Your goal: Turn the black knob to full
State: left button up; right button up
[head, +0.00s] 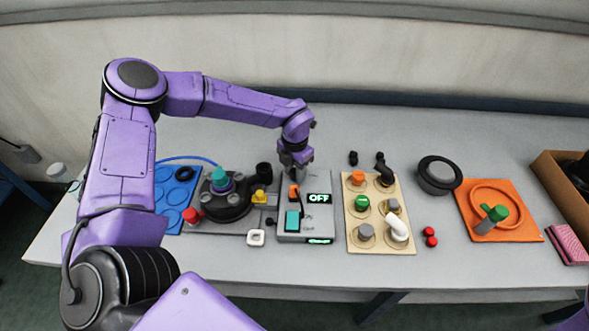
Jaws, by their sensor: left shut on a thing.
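A grey control box (318,180) stands in the middle of the table. A green-lit display (319,198) on it reads OFF, and a second lit display (319,240) at its front edge is too small to read. My left gripper (293,173) points down over the box's upper left part, beside the OFF display. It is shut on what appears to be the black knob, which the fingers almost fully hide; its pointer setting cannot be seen. An orange part (294,192) and a teal rocker switch (292,221) sit just in front of the gripper. My right gripper is out of view.
Left of the box are a black round valve unit (226,205), a black cylinder (264,170) and a blue tray (171,207). The table's back strip is clear.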

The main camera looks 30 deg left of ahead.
pick_arm(q)
jog(key=shift+m, duration=0.6)
jog(key=o, duration=1)
jog(key=shift+w, duration=0.1)
jog(key=shift+o, duration=0.2)
jog(key=shift+w+f, duration=0.1)
jog(key=shift+f, duration=0.05)
notch_tip(320, 180, up, 11)
jog(key=b, duration=0.2)
jog(key=shift+f, duration=0.2)
jog(key=shift+f, duration=0.1)
